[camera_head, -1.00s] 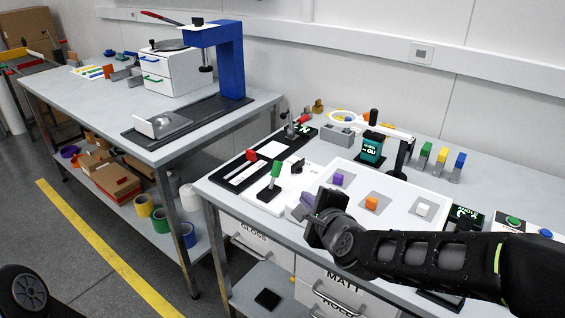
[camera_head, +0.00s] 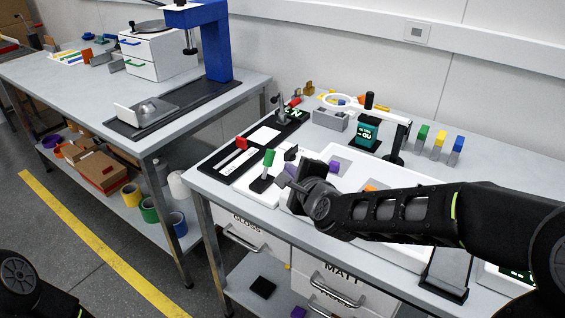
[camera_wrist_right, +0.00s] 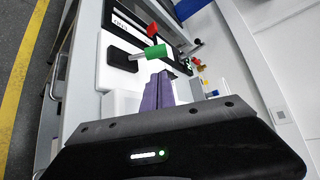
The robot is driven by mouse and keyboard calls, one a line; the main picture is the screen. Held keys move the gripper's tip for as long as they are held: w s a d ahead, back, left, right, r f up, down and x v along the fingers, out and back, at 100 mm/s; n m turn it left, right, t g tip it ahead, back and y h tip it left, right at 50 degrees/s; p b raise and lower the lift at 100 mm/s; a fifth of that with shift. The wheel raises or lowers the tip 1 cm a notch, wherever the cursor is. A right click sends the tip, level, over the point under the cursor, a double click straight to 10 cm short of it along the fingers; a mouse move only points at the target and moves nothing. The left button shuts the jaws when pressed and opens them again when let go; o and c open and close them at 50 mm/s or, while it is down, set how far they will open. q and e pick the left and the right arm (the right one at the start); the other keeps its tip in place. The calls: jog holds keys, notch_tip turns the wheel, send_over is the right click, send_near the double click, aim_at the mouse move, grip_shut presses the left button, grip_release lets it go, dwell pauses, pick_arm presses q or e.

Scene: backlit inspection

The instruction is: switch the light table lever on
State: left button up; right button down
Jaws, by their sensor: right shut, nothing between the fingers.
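The lever has a green grip (camera_head: 269,157) on a short metal rod and stands tilted on a black base (camera_head: 261,184). It is on the white front-left part of the light table. In the right wrist view the green grip (camera_wrist_right: 154,52) lies just beyond my fingertips. My right gripper (camera_head: 290,171) is shut and empty, with purple fingers, just right of the lever. Its fingers also show in the right wrist view (camera_wrist_right: 160,80). I cannot tell whether they touch the grip. My forearm hides part of the light table's panel. My left gripper is out of view.
A red-handled slider (camera_head: 241,143) sits on a black board left of the lever. A magnifier ring (camera_head: 340,101), a teal box (camera_head: 368,136) and several coloured blocks stand behind. A purple block (camera_head: 334,166) and an orange block (camera_head: 370,188) lie near my right arm.

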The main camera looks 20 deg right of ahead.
aim_at(268, 164)
jog(key=x, duration=0.7)
jog(key=shift+p, duration=0.3)
